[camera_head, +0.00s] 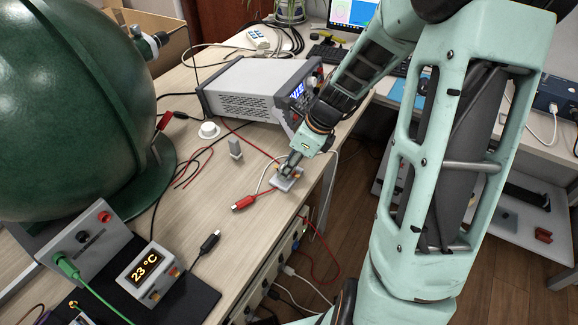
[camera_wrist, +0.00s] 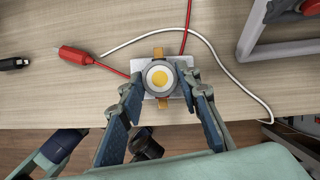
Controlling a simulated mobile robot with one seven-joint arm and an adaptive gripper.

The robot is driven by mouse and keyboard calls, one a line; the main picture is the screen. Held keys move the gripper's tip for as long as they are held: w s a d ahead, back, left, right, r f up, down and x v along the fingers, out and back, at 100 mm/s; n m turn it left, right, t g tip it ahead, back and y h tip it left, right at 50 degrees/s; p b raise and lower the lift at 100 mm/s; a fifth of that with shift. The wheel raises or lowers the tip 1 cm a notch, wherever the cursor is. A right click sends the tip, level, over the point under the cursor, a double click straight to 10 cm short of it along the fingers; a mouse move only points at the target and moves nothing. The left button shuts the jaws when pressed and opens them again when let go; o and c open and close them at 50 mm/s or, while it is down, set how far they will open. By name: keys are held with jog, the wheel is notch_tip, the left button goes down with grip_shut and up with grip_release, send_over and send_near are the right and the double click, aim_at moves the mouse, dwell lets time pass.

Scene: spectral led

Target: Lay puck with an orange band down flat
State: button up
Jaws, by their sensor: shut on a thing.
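My gripper (camera_wrist: 162,80) is shut on a round puck (camera_wrist: 160,76) with a yellow LED face and a grey rim. The face points up at the wrist camera. An orange band on its side cannot be made out. The puck is over a small pale metal plate (camera_wrist: 184,115) with orange clips on its far and near sides. It looks level; whether it touches the plate cannot be told. In the head view my gripper (camera_head: 287,170) is low over the plate (camera_head: 287,183) near the table's edge, and hides most of the puck.
A red plug (camera_head: 243,203) lies left of the plate, with red and white wires around it. A grey power supply (camera_head: 245,90) stands behind. A green sphere (camera_head: 75,95) fills the left.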

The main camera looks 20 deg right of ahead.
jog(key=shift+f, duration=0.1)
jog(key=o, duration=1.3)
jog(key=shift+c, duration=0.2)
jog(key=shift+r, duration=0.25)
jog(key=p+v, duration=0.2)
jog(key=v, duration=0.9)
jog(key=shift+r, duration=0.35)
jog(key=shift+s+d, duration=0.1)
jog(key=shift+d, duration=0.1)
